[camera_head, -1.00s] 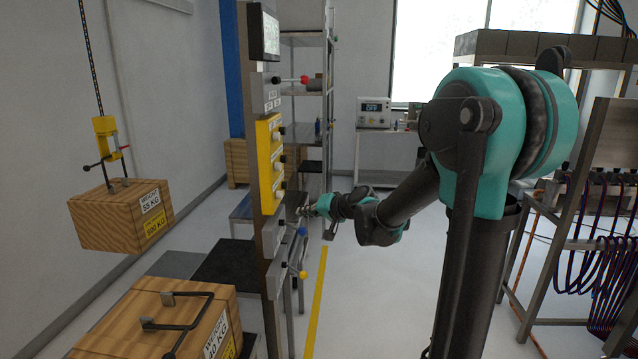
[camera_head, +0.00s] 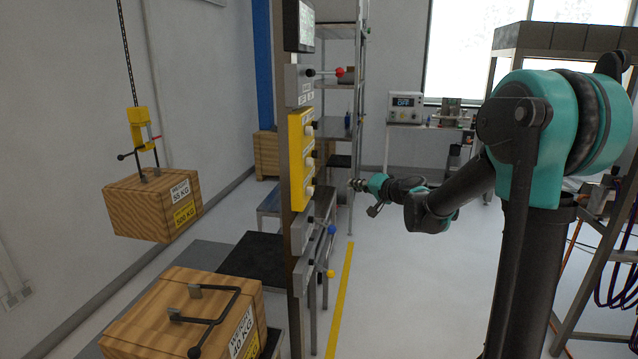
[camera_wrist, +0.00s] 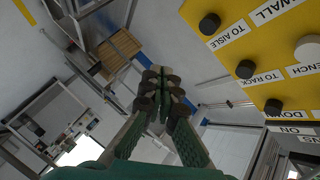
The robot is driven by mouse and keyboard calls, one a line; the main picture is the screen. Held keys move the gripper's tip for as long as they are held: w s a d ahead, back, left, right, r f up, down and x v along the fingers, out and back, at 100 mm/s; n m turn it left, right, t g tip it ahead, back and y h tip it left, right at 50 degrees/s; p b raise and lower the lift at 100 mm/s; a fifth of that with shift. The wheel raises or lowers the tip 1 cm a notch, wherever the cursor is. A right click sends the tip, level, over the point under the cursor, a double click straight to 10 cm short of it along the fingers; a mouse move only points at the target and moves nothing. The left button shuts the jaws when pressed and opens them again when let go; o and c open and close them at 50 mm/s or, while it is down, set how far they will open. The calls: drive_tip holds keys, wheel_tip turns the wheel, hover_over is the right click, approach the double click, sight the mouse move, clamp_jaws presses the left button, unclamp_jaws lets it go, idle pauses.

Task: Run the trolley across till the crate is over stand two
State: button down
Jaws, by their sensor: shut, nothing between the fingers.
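A wooden crate (camera_head: 152,205) labelled 55 KG hangs from a yellow hoist hook (camera_head: 141,128) on a chain at the left, clear of the floor. The yellow control panel (camera_head: 301,160) with round buttons is on a grey post. In the wrist view the panel (camera_wrist: 262,50) shows dark buttons and one pale button, with labels such as TO AISLE and TO RACK. My gripper (camera_head: 356,185) is shut and empty, right of the post and apart from the panel. Its fingers (camera_wrist: 162,92) are together in the wrist view. The trolley is not in view, and no stand number can be read.
A second wooden crate (camera_head: 190,315) with a metal handle is in the left foreground. Dark platforms (camera_head: 252,258) lie behind it. Levers with blue (camera_head: 332,229) and yellow knobs stick out from the post. Open floor (camera_head: 400,290) lies to the right.

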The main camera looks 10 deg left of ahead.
sight(315, 181)
drive_tip(key=a, duration=0.8)
drive_tip(key=shift+w+a, duration=0.15)
drive_tip(key=shift+a, duration=0.05)
drive_tip(key=shift+a, duration=0.15)
idle(1.2)
drive_tip(key=shift+a, duration=0.3)
